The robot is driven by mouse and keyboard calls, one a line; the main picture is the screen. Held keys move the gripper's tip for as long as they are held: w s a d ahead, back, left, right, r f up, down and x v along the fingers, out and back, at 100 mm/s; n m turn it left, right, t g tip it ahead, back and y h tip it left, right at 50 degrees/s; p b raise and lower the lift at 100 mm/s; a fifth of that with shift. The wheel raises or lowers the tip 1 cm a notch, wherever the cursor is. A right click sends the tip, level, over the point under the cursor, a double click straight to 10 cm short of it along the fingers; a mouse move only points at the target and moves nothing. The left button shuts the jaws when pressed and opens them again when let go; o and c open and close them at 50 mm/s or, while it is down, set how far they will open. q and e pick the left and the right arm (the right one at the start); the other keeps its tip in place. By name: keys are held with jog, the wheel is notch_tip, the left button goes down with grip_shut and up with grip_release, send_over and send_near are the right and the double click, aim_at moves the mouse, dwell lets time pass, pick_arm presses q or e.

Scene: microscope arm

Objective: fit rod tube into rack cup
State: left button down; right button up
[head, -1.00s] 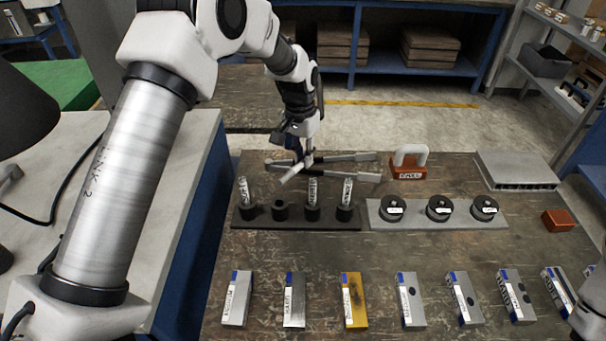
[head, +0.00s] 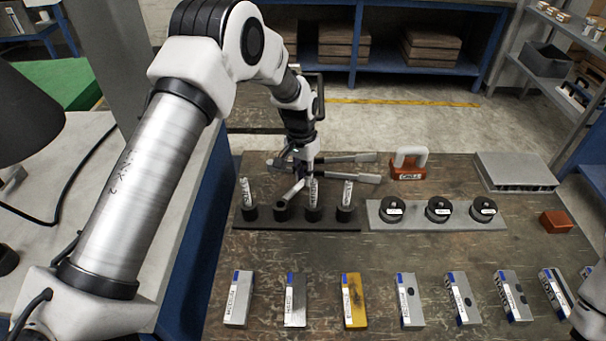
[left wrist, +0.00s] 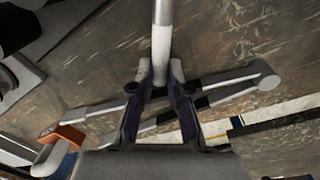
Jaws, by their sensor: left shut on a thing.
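A dark rack (head: 300,226) holds several black cups in a row. White-labelled tubes stand in the first cup, the third cup (head: 313,214) and the fourth cup; the first one leans. The second cup from the left (head: 281,211) has no tube standing in it. My left gripper (head: 301,177) is shut on a grey rod tube (head: 291,191), which slants down-left with its lower end at or just above that second cup. I cannot tell whether it has entered. In the left wrist view the tube (left wrist: 162,42) sticks out between the fingers (left wrist: 161,84). My right gripper is not in view.
Long-handled tools (head: 350,177) lie behind the rack. A grey plate (head: 376,222) with black round pieces (head: 438,209) sits to its right. A red block with a white handle (head: 408,164) stands behind. Several labelled blocks (head: 353,300) line the front; bare table lies between.

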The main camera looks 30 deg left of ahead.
pick_arm(q)
jog(key=shift+f, duration=0.25)
jog(key=shift+f, duration=0.1)
jog(key=c, duration=1.1)
grip_release()
jog(key=shift+c, duration=0.2)
